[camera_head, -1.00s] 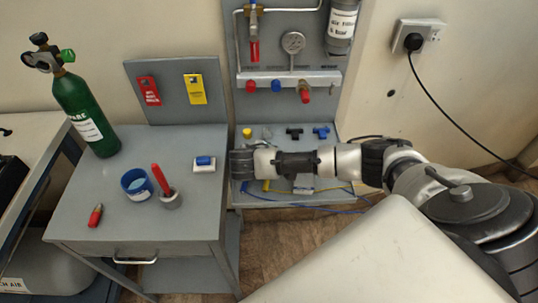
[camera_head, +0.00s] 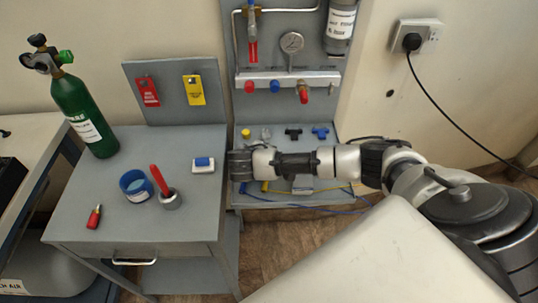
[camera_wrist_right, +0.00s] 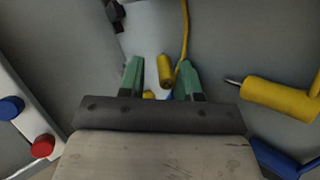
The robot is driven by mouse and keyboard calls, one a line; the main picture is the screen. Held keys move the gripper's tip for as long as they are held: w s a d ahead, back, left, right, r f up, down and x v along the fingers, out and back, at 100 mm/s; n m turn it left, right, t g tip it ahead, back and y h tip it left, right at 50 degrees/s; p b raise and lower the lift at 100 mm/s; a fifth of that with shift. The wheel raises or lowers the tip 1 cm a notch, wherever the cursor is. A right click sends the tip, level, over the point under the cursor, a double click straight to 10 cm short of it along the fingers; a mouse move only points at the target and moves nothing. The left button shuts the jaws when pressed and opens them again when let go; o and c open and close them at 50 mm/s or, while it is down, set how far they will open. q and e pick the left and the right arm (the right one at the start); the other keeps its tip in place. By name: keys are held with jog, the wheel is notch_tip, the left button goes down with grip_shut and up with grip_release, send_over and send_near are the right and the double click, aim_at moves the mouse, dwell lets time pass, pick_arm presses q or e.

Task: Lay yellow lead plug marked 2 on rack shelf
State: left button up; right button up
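My right gripper (camera_wrist_right: 159,78) is open, with green fingertips, in the right wrist view. A yellow plug (camera_wrist_right: 165,72) with a yellow lead shows between the fingertips, nearer the right one; I cannot tell its depth, and no finger visibly grips it. A second yellow plug (camera_wrist_right: 275,97) with a metal tip lies to the right. No number is readable on either. In the head view my right arm reaches over the grey rack shelf (camera_head: 285,145) and its fingertips are hidden; a bit of yellow plug (camera_head: 265,186) shows below the arm. My left gripper is out of view.
A yellow cap (camera_head: 246,133) and black and blue fittings (camera_head: 320,132) stand along the shelf's back. A blue plug (camera_wrist_right: 285,160) lies low right in the wrist view.

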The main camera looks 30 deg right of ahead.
jog(key=v, duration=1)
jog(key=shift+r, duration=0.15)
jog(key=shift+s+a, duration=0.1)
jog(key=shift+s, duration=0.05)
